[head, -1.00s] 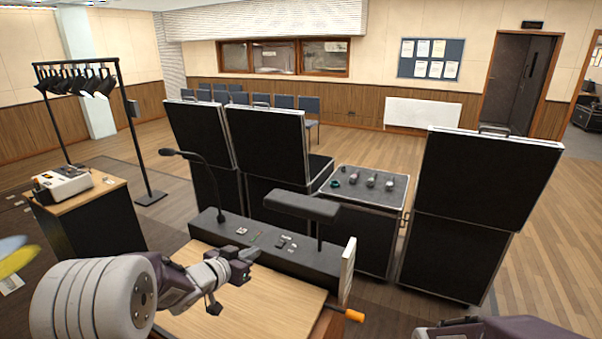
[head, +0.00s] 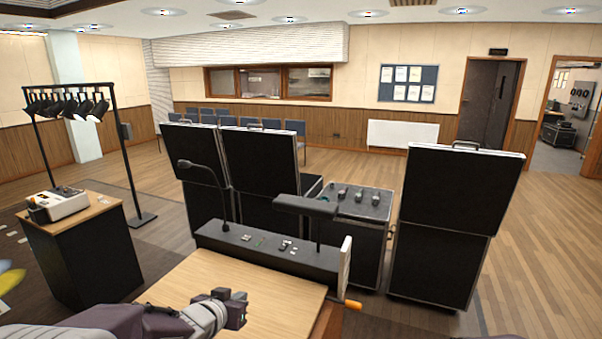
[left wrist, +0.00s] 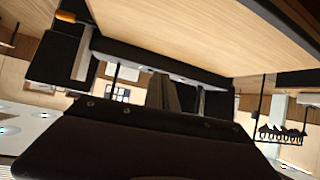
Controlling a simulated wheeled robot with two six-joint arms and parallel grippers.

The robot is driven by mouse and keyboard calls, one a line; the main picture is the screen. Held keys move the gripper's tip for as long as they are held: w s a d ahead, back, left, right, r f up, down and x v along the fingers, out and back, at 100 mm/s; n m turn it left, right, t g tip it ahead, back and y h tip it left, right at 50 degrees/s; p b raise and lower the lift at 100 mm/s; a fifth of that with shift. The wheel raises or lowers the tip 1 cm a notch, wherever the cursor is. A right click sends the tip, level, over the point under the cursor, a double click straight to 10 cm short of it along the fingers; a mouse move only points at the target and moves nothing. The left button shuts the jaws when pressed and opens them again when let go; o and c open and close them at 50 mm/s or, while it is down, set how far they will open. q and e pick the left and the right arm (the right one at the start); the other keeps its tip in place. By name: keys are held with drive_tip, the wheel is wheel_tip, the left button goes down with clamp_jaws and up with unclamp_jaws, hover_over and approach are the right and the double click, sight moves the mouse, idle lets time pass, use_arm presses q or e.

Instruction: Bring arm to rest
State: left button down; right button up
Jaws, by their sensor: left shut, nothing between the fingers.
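My left gripper (head: 232,309) is shut and empty. In the head view it is at the lower middle, in front of the left part of the light wood desk top (head: 262,290). My left arm comes in low from the left. The black fader console (head: 212,241) runs along the desk's far edge, beyond the gripper and apart from it in the picture. Its small faders (head: 286,244) show on its top. In the left wrist view the desk top (left wrist: 190,35) appears tilted overhead. My right gripper is not in view.
A gooseneck microphone (head: 225,195) and a lamp (head: 305,206) rise from the console. An orange-handled tool (head: 352,305) is at the desk's right edge. Tall black cases (head: 450,235) stand behind. A side table (head: 84,255) is at left. Open floor (head: 550,250) lies at right.

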use_arm(q)
drive_tip(key=s+a+f+n+g+y, duration=0.1)
drive_tip(key=s+f+g, duration=0.4)
drive_tip(key=s, duration=0.6)
drive_tip(key=s+a+f+n+g+y, duration=0.1)
drive_tip(key=s+f+g, duration=0.4)
drive_tip(key=s, duration=0.7)
wheel_tip(320, 180, down, 3)
drive_tip(key=shift+s+a+r, duration=0.15)
drive_tip(key=shift+s+a, duration=0.05)
drive_tip(key=shift+a, duration=0.3)
